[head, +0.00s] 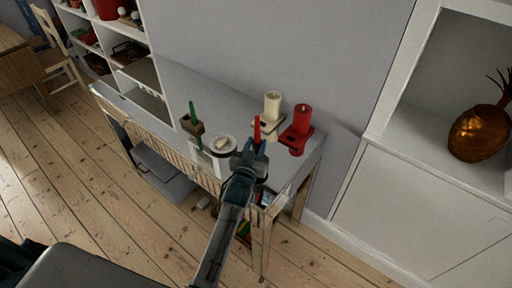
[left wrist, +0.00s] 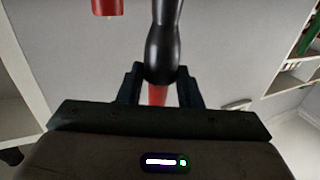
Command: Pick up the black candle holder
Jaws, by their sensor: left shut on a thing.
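The black candle holder (left wrist: 165,45) shows in the left wrist view as a slim, curved black stem between my left fingers. A red taper candle (left wrist: 157,95) sits in its end, and this candle also shows in the head view (head: 257,130), above the gripper. My left gripper (head: 252,152) is shut on the holder, over the right part of the narrow table; it also shows in the left wrist view (left wrist: 160,85). In the head view the gripper and arm hide most of the holder. I cannot tell whether its base touches the table. My right gripper is not in view.
The grey-topped table (head: 180,90) stands against the wall. Close by are a red pillar candle (head: 302,119), a cream candle (head: 272,104), a small white dish (head: 220,145) and a green candle (head: 193,111). A white cabinet (head: 420,195) is at right. Floorboards are open at left.

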